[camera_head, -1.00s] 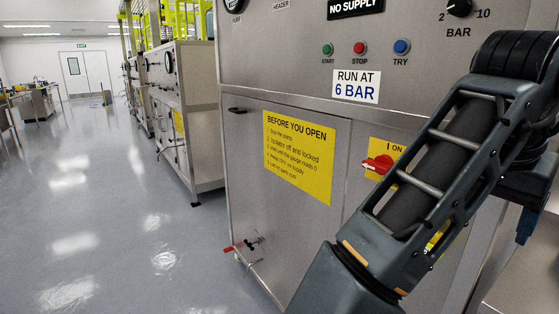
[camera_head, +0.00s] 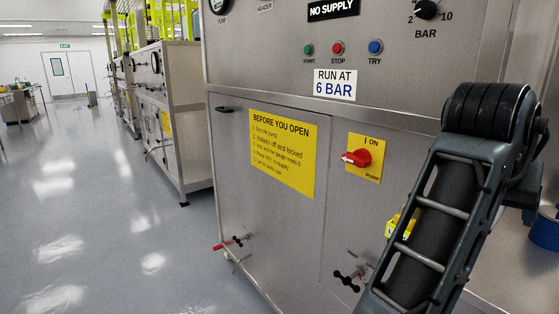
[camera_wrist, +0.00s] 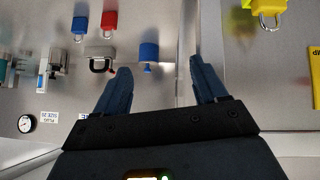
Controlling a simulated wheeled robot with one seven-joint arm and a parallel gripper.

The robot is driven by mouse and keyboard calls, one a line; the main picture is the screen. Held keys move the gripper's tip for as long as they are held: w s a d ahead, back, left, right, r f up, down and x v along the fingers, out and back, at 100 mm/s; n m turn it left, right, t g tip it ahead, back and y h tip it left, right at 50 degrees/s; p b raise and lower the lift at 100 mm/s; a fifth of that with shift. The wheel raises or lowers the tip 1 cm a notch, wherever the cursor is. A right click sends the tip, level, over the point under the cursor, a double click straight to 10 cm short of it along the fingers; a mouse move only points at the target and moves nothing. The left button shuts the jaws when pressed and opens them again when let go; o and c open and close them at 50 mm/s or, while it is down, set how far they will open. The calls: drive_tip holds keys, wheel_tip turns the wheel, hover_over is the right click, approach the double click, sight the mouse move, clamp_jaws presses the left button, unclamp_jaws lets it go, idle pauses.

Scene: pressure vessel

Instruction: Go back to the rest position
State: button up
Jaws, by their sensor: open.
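My gripper (camera_wrist: 160,85) shows in the wrist view with its two dark blue fingers spread apart and nothing between them. In the head view my arm crosses the right side in front of the steel cabinet (camera_head: 235,190), and my gripper is out of that picture. In the wrist view, a red padlock (camera_wrist: 109,19), a blue padlock (camera_wrist: 79,24) and a blue-and-metal piece (camera_wrist: 149,52) are on the steel surface beyond my fingers, apart from them. A yellow padlock (camera_wrist: 269,8) is at the upper right.
The cabinet front carries a red rotary switch (camera_head: 357,157) on a yellow plate, a yellow warning sign (camera_head: 281,150) and small black-handled valves (camera_head: 348,281) low down. A second machine (camera_head: 170,110) stands behind it. The floor (camera_head: 80,200) at the left is clear.

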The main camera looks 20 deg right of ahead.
wheel_tip(320, 180, down, 5)
drive_tip(key=w+d+n+t+h, duration=0.2)
drive_tip(key=n+t+h, duration=0.2)
drive_tip(key=n+t, duration=0.45)
drive_tip(key=s+a+f+n+t+y, duration=0.4)
drive_tip(key=s+a+f+n+y, duration=0.4)
drive_tip(key=a+f, duration=0.4)
drive_tip(key=s+a+m+y, duration=0.1)
drive_tip(key=s+a, duration=0.3)
drive_tip(key=s, duration=0.3)
drive_tip(key=s+a+f+m+y, duration=0.1)
drive_tip(key=s+a, duration=0.3)
drive_tip(key=s, duration=0.4)
drive_tip(key=s+a+f+m+y, duration=0.1)
drive_tip(key=s+a, duration=0.3)
drive_tip(key=s, duration=0.4)
drive_tip(key=shift+a+m+y, duration=0.15)
drive_tip(key=shift+m+y, duration=0.3)
drive_tip(key=shift+y, duration=0.35)
